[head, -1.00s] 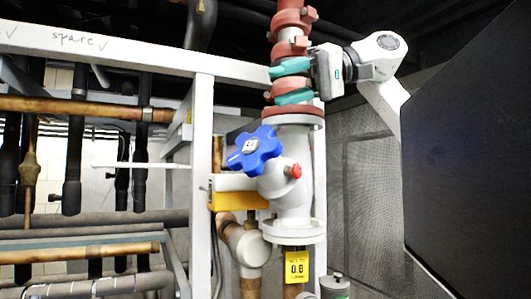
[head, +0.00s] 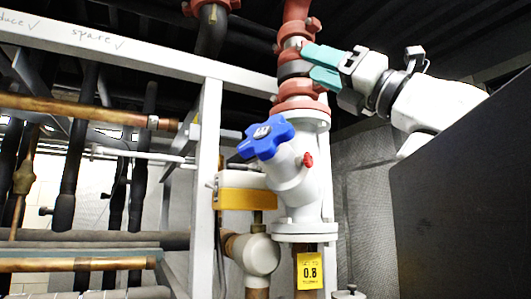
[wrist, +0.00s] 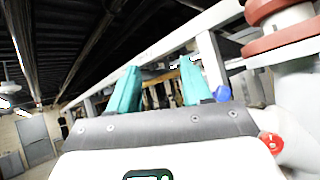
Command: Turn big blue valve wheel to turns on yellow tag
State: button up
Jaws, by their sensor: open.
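The blue valve wheel (head: 266,137) sits on the white valve body (head: 294,165) in the head view, facing left and up. In the wrist view a bit of the blue wheel (wrist: 222,93) shows just right of the right finger. The yellow tag (head: 310,272) hangs below the valve and reads 0.8; its smaller print is too small to read. My gripper (head: 312,64), with teal fingers, is open and empty, up and right of the wheel, in front of the red pipe flanges. In the wrist view its two fingers (wrist: 155,85) stand apart with nothing between them.
A white and yellow box (head: 240,190) is left of and below the wheel. A white frame post (head: 207,150) stands left of the wheel. A dark panel (head: 460,190) fills the right side.

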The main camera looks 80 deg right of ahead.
aim_at(283, 137)
jog(key=w+d+f+m+g+h+b, duration=0.2)
jog(key=d+f+m+g+h, duration=0.15)
jog(key=f+m+g, duration=0.6)
jog(key=w+d+t+p, duration=0.1)
jog(key=w+p, duration=0.1)
jog(key=w+d+t+h+p, duration=0.1)
jog(key=w+p, duration=0.1)
jog(key=p, duration=0.1)
jog(key=w+d+n+t+p, duration=0.1)
jog(key=w+p, duration=0.1)
jog(key=shift+d, duration=0.35)
jog(key=shift+p+x, duration=1.3)
jog(key=shift+x, duration=0.35)
jog(key=shift+f, duration=0.2)
jog(key=shift+c, duration=0.4)
jog(key=shift+r, duration=0.1)
grip_shut()
